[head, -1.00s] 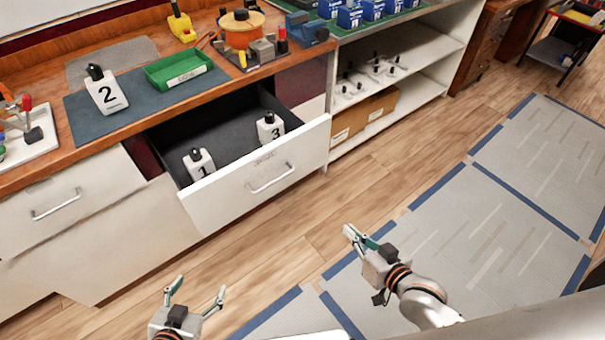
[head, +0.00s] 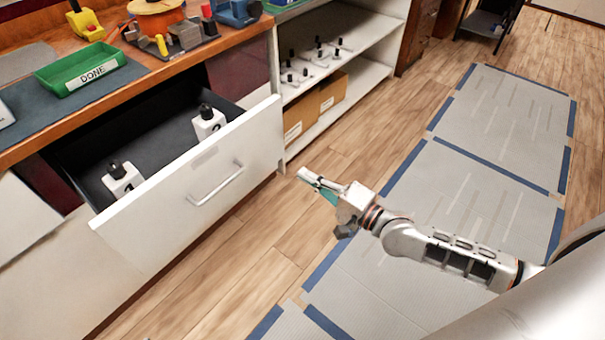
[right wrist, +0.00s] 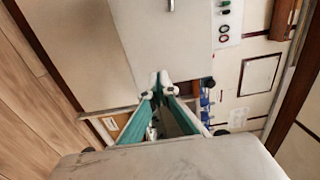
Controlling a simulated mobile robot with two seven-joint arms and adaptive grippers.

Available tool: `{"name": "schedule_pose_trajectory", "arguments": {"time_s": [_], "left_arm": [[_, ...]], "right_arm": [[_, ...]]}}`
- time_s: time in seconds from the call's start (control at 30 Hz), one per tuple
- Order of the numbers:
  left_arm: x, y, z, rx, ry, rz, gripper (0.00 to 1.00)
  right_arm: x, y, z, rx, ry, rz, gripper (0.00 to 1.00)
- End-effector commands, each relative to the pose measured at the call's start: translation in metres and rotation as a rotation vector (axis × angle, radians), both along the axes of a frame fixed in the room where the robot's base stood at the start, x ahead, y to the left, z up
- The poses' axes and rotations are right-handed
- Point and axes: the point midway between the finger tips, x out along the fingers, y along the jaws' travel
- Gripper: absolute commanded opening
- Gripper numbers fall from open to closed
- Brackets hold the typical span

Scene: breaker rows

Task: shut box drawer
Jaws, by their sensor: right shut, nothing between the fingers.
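The box drawer (head: 160,217) is pulled out from the bench, with a white front and a dark inside. Its silver bar handle (head: 216,184) is on the front. My left gripper is out of view.
A green tray (head: 80,68) marked DONE sits on the wooden bench above the drawer, near an orange spool (head: 156,18). Open white shelves (head: 352,78) hold cardboard boxes (head: 300,116). Wooden floor and grey taped mats (head: 480,150) are free on the right.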

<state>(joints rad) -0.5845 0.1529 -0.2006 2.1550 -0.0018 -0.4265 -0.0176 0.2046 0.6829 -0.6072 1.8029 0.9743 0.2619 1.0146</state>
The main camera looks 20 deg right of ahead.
Motion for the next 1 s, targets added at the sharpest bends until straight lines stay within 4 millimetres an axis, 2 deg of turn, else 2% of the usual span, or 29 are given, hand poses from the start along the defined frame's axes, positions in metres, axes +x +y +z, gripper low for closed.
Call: {"name": "schedule_pose_trajectory", "arguments": {"time_s": [0.3,0.5,0.7,1.0], "left_arm": [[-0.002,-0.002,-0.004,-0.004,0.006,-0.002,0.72],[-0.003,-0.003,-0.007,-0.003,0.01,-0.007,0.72],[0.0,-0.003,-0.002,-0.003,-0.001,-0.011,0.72],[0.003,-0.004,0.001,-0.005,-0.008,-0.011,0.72]], "right_arm": [[0.055,0.032,-0.002,0.0,0.001,-0.001,0.0],[0.083,0.048,-0.003,-0.002,0.002,0.0,0.0],[0.097,0.056,-0.003,-0.003,0.002,0.0,0.0],[0.1,0.058,-0.001,-0.004,0.0,0.001,0.0]]}}
